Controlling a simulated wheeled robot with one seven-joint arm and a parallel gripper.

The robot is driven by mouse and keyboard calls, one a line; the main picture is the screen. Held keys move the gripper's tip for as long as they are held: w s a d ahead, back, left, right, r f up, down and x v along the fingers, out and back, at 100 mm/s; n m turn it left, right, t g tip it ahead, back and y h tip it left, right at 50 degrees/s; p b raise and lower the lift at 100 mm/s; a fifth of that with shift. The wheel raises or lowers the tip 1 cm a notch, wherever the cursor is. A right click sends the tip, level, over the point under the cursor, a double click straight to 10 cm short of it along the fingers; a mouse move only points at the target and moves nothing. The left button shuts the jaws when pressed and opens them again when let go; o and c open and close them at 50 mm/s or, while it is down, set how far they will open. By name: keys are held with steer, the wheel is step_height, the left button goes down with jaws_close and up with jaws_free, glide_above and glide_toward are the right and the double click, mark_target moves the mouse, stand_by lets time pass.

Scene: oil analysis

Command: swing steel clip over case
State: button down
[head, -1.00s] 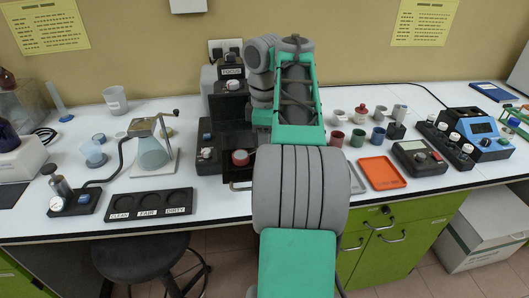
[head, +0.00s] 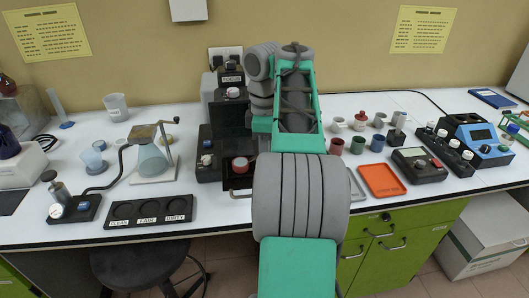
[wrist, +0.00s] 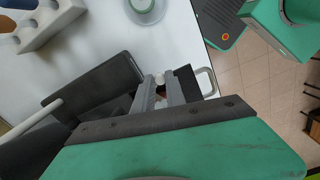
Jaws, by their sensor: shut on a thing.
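The black case (head: 238,178) stands on the bench left of my arm in the head view, with a dark upright panel behind it and a round red-and-white part in it. The steel clip (wrist: 211,82) is a thin bright loop in the wrist view, at the right of the fingers beside a black part of the case. My gripper (wrist: 162,80) is shut on the steel clip, though the fingers hide the gripped part. In the head view my arm hides the gripper and the case's right side.
A black tray (head: 150,209) with round wells lies left of the case. An orange tray (head: 381,180) and several small cups are to the right. A stool (head: 140,262) stands below the bench edge.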

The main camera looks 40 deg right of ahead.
steer(key=shift+a, duration=0.1)
steer(key=shift+w+a+m+b, duration=0.1)
steer(key=shift+a+m+b, duration=0.2)
steer(key=shift+m, duration=0.75)
steer(key=shift+w+a+m+b, duration=0.15)
steer(key=shift+a+m+b, duration=0.1)
steer(key=shift+m, duration=0.75)
steer(key=shift+w+a+m+b, duration=0.1)
steer(key=shift+a+m+b, duration=0.2)
steer(key=shift+m, duration=0.75)
steer(key=c, duration=1.4)
jaws_free()
steer(key=shift+o, duration=0.2)
steer(key=shift+r, duration=0.1)
step_height(320, 180, up, 8)
steer(key=p, duration=0.6)
steer(key=shift+f, duration=0.2)
